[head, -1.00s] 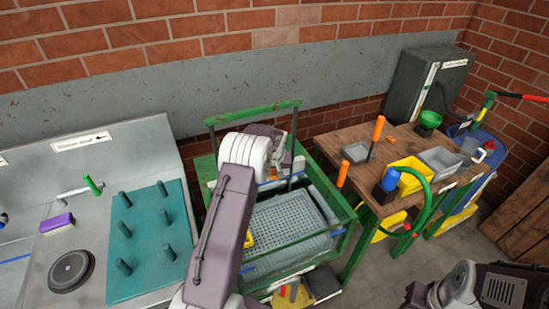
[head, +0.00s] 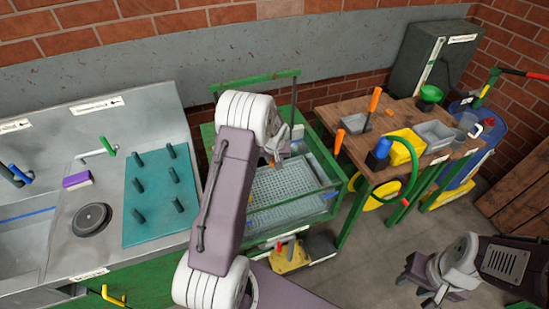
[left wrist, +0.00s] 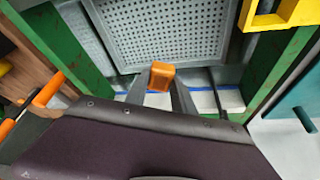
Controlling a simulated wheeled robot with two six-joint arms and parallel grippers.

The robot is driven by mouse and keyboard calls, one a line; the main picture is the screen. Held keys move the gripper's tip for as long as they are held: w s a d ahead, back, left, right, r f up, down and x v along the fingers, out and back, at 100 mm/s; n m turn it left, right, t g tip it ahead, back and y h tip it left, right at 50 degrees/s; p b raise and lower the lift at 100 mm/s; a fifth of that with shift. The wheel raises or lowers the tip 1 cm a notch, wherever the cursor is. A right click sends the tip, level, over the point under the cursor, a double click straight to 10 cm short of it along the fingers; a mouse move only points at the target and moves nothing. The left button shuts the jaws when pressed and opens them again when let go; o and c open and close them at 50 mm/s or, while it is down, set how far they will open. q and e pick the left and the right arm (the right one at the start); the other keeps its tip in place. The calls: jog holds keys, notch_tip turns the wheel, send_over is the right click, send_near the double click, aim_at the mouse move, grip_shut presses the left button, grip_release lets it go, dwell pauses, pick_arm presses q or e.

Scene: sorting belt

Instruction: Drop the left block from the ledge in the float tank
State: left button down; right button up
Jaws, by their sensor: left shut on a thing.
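My left arm reaches over the green-framed tank (head: 333,205), which has a grey perforated tray (head: 290,192) inside. In the left wrist view, my left gripper (left wrist: 160,82) is shut on an orange block (left wrist: 161,74). The block is seen against the near edge of the perforated tray (left wrist: 170,30).
A wooden table (head: 345,115) with a yellow bin (head: 405,146), grey trays and an orange-handled tool stands right of the tank. A teal peg board (head: 160,200) lies on the steel counter at left. Green frame posts flank the tank. Floor between the tank and right arm is clear.

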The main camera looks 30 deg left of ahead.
pick_arm(q)
notch_tip(320, 180, down, 8)
jog(key=b, duration=0.5)
jog(key=shift+w+a, duration=0.1)
jog(key=c, duration=1)
grip_release()
jog(key=v, duration=0.9)
jog(key=shift+b, duration=0.3)
